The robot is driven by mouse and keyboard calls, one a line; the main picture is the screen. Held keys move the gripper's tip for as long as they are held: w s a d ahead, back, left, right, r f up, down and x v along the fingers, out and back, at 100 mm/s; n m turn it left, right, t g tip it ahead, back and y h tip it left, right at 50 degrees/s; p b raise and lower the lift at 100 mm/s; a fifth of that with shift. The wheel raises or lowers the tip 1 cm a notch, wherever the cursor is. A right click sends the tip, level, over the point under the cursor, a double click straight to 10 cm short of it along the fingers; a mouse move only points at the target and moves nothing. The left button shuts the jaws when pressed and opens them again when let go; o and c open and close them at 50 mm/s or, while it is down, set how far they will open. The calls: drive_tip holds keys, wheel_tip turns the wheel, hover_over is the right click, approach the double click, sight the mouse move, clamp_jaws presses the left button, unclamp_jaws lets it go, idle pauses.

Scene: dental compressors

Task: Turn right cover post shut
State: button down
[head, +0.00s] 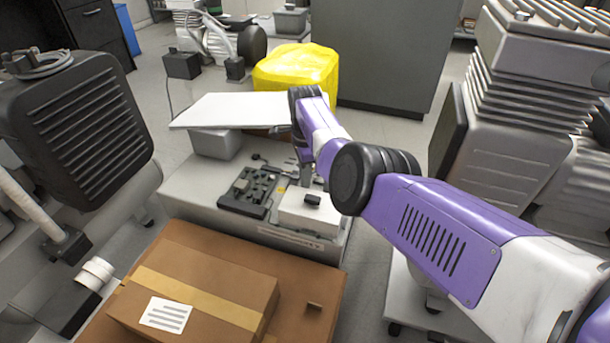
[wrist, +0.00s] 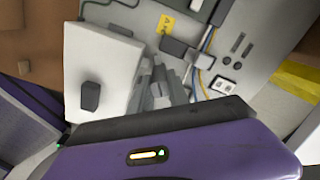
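A white cover box (head: 318,222) sits on the grey compressor base, with a short black post (head: 312,200) on its top. In the wrist view the white cover (wrist: 115,60) is at the left, and the black post (wrist: 90,96) stands on its face. I cannot tell for certain whether this is the right cover post. My gripper (head: 304,178) is just behind the cover in the head view, partly hidden by my arm. In the wrist view its grey fingers (wrist: 160,88) are beside the cover, apart from the black post. Their gap is unclear.
A black control panel (head: 248,192) lies left of the cover. A white tilted panel (head: 235,110) stands behind it. A cardboard box (head: 200,285) is in front. Wires (wrist: 207,50) and a grey block (wrist: 172,46) are close to the fingers.

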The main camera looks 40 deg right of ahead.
drive_tip(key=shift+n, duration=0.3)
drive_tip(key=n, duration=0.4)
drive_tip(key=shift+n, duration=0.3)
drive_tip(key=n, duration=0.5)
drive_tip(key=shift+n+p, duration=0.3)
idle(0.4)
drive_tip(key=c, duration=1.5)
unclamp_jaws()
wheel_tip(320, 180, up, 8)
drive_tip(key=p, duration=0.5)
drive_tip(key=shift+f, duration=0.1)
